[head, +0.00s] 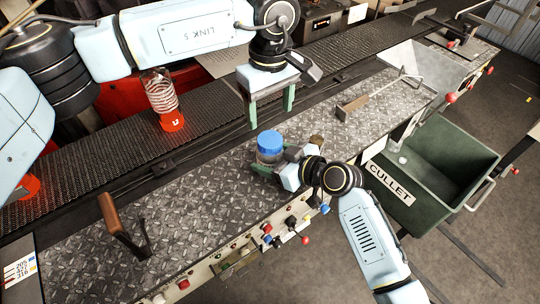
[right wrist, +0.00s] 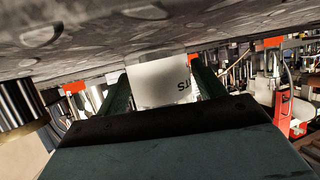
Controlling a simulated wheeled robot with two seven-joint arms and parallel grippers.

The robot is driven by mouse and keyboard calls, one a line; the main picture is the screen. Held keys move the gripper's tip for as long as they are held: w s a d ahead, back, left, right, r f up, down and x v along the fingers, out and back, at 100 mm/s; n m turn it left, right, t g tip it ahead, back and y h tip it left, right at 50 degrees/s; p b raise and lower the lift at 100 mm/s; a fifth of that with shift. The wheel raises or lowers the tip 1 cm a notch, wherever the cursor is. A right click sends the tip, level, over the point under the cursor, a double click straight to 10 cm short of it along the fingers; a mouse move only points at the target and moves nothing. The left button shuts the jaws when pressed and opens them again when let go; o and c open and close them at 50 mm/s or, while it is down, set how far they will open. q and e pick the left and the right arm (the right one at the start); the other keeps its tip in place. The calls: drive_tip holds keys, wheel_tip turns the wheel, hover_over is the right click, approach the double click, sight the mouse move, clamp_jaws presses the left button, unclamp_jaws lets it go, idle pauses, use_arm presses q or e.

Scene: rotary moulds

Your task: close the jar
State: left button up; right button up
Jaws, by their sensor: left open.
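The jar (head: 268,158) is clear glass and stands upright on the metal plate bench. A blue lid (head: 270,140) sits on top of it; I cannot tell how tightly. My right gripper (head: 268,168) is at the jar's lower part from the front right, with its fingers on either side. In the right wrist view, a white lettered surface (right wrist: 158,82), seemingly the jar's label, fills the gap between the green fingers (right wrist: 162,88). My left gripper (head: 270,112) is open and empty, its green fingers pointing down above and behind the lid.
A green cullet bin (head: 465,165) stands right of the bench.

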drive_tip(key=c, duration=1.4)
use_arm(q)
drive_tip(key=n, duration=0.5)
use_arm(e)
clamp_jaws()
use_arm(q)
drive_tip(key=n, duration=0.5)
drive_tip(key=shift+d, duration=0.1)
drive_tip(key=n, duration=0.9)
drive_tip(key=shift+n, duration=0.3)
drive_tip(key=n, duration=0.5)
drive_tip(key=shift+n, duration=0.3)
drive_tip(key=n, duration=0.5)
drive_tip(key=shift+n, duration=0.3)
drive_tip(key=n, duration=0.9)
drive_tip(key=shift+n, duration=0.4)
